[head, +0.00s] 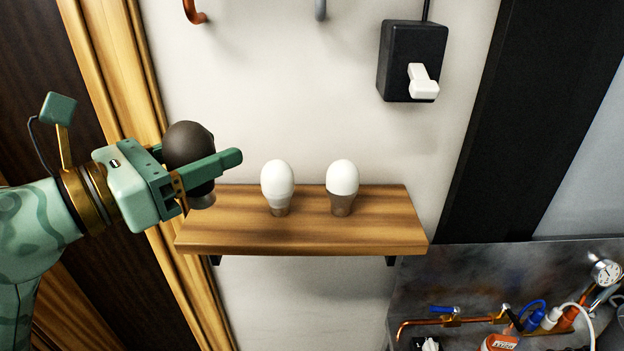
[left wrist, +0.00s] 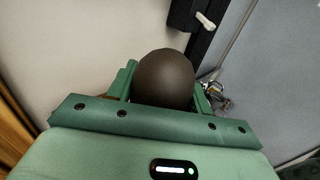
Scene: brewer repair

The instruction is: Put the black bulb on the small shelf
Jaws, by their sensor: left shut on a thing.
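The black bulb (head: 187,147) is held by my left gripper (head: 202,170), which is shut on it at the left end of the small wooden shelf (head: 300,236). The bulb is roughly upright, with its dark globe on top and its metal base (head: 202,201) low by the shelf's left end. I cannot tell whether the base touches the shelf. In the left wrist view the dark globe (left wrist: 164,78) sits between the two green fingers, and its base is hidden. My right gripper is not in view.
Two white bulbs (head: 278,182) and (head: 342,178) stand upright on the middle and right of the shelf. The shelf's left part is bare. A black switch box (head: 405,58) with a white lever hangs above right. Pipes and a gauge (head: 606,272) are at lower right. Wooden trim runs at left.

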